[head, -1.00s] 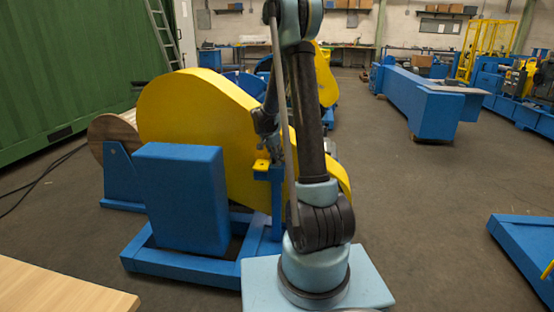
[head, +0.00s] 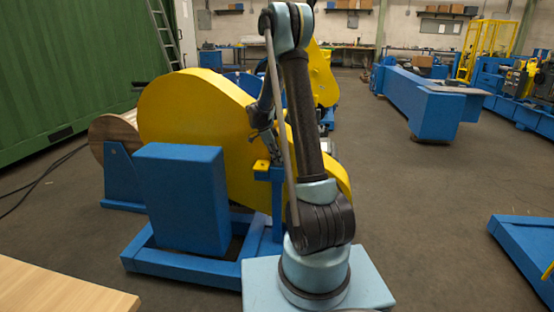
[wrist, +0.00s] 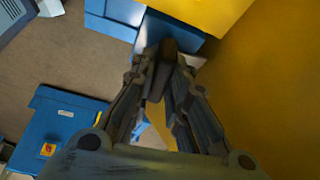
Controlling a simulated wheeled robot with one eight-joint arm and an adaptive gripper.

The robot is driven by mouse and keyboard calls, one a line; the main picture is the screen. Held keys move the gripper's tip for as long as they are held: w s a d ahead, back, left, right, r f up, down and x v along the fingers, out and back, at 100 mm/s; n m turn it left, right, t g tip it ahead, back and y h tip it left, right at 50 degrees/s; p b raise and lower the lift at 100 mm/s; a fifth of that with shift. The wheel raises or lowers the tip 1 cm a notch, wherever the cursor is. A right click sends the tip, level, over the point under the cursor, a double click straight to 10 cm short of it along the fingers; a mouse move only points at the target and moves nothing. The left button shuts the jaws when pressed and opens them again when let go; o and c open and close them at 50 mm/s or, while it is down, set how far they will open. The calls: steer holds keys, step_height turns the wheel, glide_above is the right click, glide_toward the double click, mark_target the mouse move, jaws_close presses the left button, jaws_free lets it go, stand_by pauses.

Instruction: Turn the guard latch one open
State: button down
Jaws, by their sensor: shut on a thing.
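The yellow chain guard (head: 195,105) is a large rounded cover standing on a blue frame; it also fills the right side of the wrist view (wrist: 275,85). A blue post with a small yellow piece (head: 261,166) on top stands at the guard's near side. My gripper (head: 274,154) is at the top of this post, close against the guard. In the wrist view my gripper (wrist: 166,72) has its fingers closed together on a dark, narrow piece (wrist: 168,48), which appears to be the guard latch. The fingers hide most of it, so its angle is hard to tell.
A blue box-shaped housing (head: 180,200) stands in front of the guard on the blue base frame (head: 185,268). A wooden spool (head: 115,130) is at the left. A wooden tabletop (head: 55,292) is at the near left. Open floor (head: 420,200) lies to the right.

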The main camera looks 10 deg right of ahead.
steer(key=shift+w+a+m, duration=0.1)
steer(key=shift+w+m, duration=0.05)
steer(key=shift+m, duration=0.15)
steer(key=c, duration=1.6)
jaws_free()
steer(key=shift+o, duration=0.2)
steer(key=v, duration=1.1)
steer(key=shift+w+r, duration=0.15)
steer(key=shift+r, duration=0.25)
steer(key=shift+a, duration=0.15)
